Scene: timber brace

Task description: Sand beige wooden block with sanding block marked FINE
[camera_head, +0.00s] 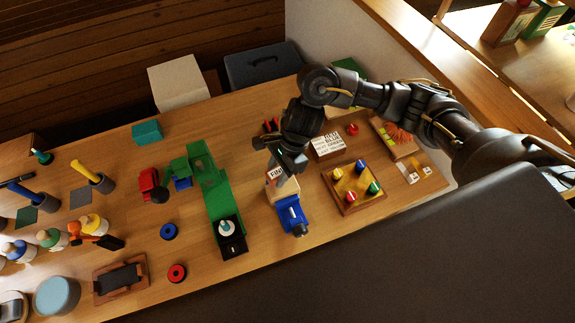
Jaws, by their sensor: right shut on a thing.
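The sanding block (275,173) shows a pale label reading "FINE", partly hidden by my gripper. My right gripper (285,166) reaches down from the right, shut on the sanding block. The beige wooden block (283,192) is directly below it, at the blue vise (291,216) near the table's front edge. The sanding block is at or just over the beige block's top; I cannot tell whether they touch. My left gripper is not in view.
A long green stand (219,203) is close on the left. A wooden tray with coloured knobs (348,202) is on the right, and a white sign (327,146) stands behind it. Bottles, cups and tools crowd the left end. Some bare tabletop lies behind the green stand.

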